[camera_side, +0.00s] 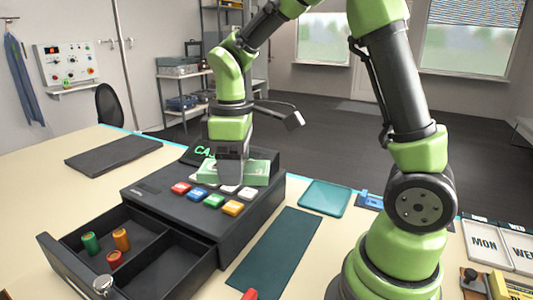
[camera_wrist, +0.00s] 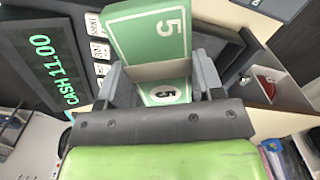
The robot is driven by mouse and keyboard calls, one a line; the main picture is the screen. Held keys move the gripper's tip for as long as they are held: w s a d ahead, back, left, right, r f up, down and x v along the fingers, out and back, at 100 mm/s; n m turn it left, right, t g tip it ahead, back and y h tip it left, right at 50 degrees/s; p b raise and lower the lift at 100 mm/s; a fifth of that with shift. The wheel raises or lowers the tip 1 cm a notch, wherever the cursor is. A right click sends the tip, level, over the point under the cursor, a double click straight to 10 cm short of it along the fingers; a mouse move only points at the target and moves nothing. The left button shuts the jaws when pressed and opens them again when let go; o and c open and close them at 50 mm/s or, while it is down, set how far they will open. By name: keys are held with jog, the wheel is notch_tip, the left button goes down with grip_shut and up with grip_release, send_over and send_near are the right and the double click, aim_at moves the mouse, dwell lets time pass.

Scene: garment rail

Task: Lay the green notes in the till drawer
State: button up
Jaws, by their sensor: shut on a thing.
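A banded bundle of green notes (camera_side: 258,172) marked "5" is held above the key area of the black till. It also shows in the wrist view, the green notes (camera_wrist: 148,32) sticking out beyond the fingers with a pale band across them. My gripper (camera_side: 231,176) is shut on the bundle; in the wrist view its fingers (camera_wrist: 165,78) press on both sides. The till drawer (camera_side: 212,256) is open at lower left, apart from and lower than my gripper. Its left compartment holds green, orange and red rolls; the visible part of the other compartment is empty.
The till (camera_side: 178,208) has coloured keys and a raised display. A dark green mat (camera_side: 275,250) lies to its right, with a teal tray (camera_side: 325,197) behind. A dark pad (camera_side: 113,153) lies at the left back. A silver knob (camera_side: 103,284) is at the drawer's front.

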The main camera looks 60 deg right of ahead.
jog(key=w+a+f+n, duration=0.6)
jog(key=w+a+n, duration=0.1)
jog(key=n, duration=0.6)
send_near(166, 281)
jog(key=shift+f, duration=3.2)
jog(key=shift+f, duration=0.3)
jog(key=o, duration=1.2)
jog(key=shift+r, duration=2.5)
